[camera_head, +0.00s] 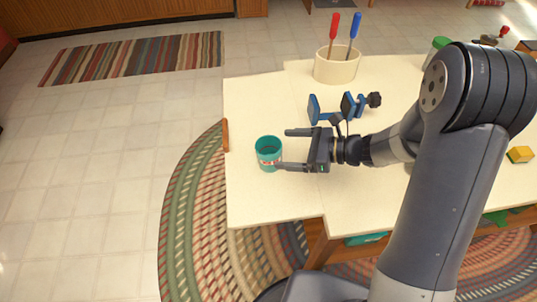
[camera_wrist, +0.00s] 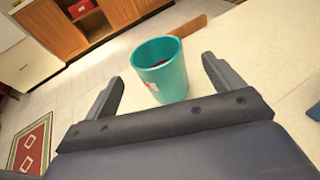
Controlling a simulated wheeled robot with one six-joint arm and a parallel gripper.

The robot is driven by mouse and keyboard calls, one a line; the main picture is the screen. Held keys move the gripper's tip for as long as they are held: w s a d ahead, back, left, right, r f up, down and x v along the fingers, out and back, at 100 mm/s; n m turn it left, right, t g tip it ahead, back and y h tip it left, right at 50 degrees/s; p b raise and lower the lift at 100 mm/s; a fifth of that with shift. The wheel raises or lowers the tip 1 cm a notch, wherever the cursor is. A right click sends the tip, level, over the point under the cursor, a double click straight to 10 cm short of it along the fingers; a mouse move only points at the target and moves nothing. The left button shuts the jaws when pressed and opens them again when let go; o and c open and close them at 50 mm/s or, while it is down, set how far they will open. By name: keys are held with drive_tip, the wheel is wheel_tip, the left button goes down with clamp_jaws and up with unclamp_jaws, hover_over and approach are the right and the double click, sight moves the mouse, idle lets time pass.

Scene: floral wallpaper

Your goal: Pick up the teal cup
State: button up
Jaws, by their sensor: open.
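The teal cup (camera_head: 268,153) stands upright on the left part of the cream tabletop (camera_head: 262,203) in the head view. It has a pale label with reddish marks on its side. My gripper (camera_head: 280,149) points left at the cup, with its fingers apart and nothing held. In the head view the near fingertip is at the cup's right lower edge; I cannot tell if it touches. In the wrist view the cup (camera_wrist: 161,72) shows ahead, between and beyond the two open fingers (camera_wrist: 160,82), with something dark red inside it.
A blue clamp (camera_head: 335,107) lies just behind my gripper. A cream crock (camera_head: 337,65) holds red and blue screwdrivers at the back. A wooden strip (camera_head: 225,135) lies at the table's left edge, near the cup. A yellow block (camera_head: 520,154) is at the right.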

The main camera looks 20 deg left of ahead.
sight(270, 147)
drive_tip(key=x, duration=0.5)
drive_tip(key=shift+s+a+r, duration=0.1)
drive_tip(key=shift+s+a, duration=0.05)
drive_tip(key=shift+a, duration=0.2)
drive_tip(key=shift+c, duration=0.6)
drive_tip(key=c, duration=1)
drive_tip(key=shift+r, duration=0.2)
